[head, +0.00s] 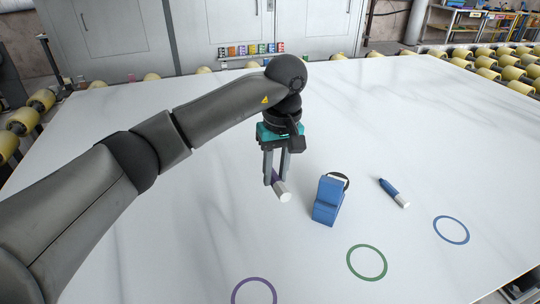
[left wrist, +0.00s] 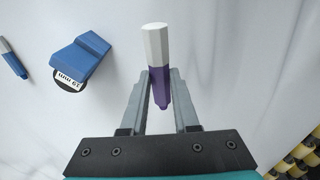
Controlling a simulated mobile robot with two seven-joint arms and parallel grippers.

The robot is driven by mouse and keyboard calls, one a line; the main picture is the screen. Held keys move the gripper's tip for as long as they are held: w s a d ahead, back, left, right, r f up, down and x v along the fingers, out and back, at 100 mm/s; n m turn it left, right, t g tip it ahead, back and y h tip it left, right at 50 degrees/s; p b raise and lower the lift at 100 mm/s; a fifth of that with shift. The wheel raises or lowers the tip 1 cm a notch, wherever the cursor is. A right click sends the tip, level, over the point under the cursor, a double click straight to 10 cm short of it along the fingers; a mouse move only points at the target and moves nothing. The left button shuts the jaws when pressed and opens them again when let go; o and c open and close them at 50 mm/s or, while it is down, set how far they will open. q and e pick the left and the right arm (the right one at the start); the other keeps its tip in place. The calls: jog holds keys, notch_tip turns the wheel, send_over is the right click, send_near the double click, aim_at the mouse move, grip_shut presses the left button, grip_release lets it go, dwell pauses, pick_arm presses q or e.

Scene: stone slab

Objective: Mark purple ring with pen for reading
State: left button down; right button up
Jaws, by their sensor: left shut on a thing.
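My left gripper (head: 275,178) is shut on a purple and white pen (head: 282,190), held above the slab left of the blue block. In the left wrist view the pen (left wrist: 156,65) sits between the fingers (left wrist: 160,90), its white end pointing away from the gripper and its purple end between the fingers. The purple ring (head: 254,291) is drawn on the slab at the bottom edge of the head view, partly cut off. It lies nearer than the pen and slightly left of it. My right gripper is not in view.
A blue block-shaped tool (head: 327,200) with a dark round part stands right of the gripper. A blue and white pen (head: 394,192) lies farther right. A green ring (head: 367,263) and a blue ring (head: 451,230) are on the white slab (head: 150,230). Yellow rollers (head: 491,72) line the edges.

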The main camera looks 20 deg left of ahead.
pick_arm(q)
jog(key=s+d+f+n+g+h+p, duration=0.25)
jog(key=s+f+n+p, duration=0.2)
jog(key=s, duration=0.35)
jog(key=s+d+f+n+g+h+p, duration=0.1)
jog(key=s+f+n+g+h+p, duration=0.1)
jog(key=s+f+n+h+p, duration=0.5)
jog(key=shift+s+a+f+m+t+y+b, duration=0.15)
jog(key=shift+s+f+m+y+b, duration=0.3)
jog(key=shift+f+y+b, duration=0.6)
jog(key=shift+s+f+m+t+y+b, duration=0.1)
jog(key=shift+s+f+m+y+b, duration=0.4)
jog(key=shift+b, duration=1)
jog(key=shift+w+r, duration=0.2)
jog(key=shift+f+b, duration=0.6)
jog(key=shift+b, duration=0.1)
jog(key=shift+d+b, duration=0.75)
jog(key=shift+d, duration=0.6)
dwell(1.7)
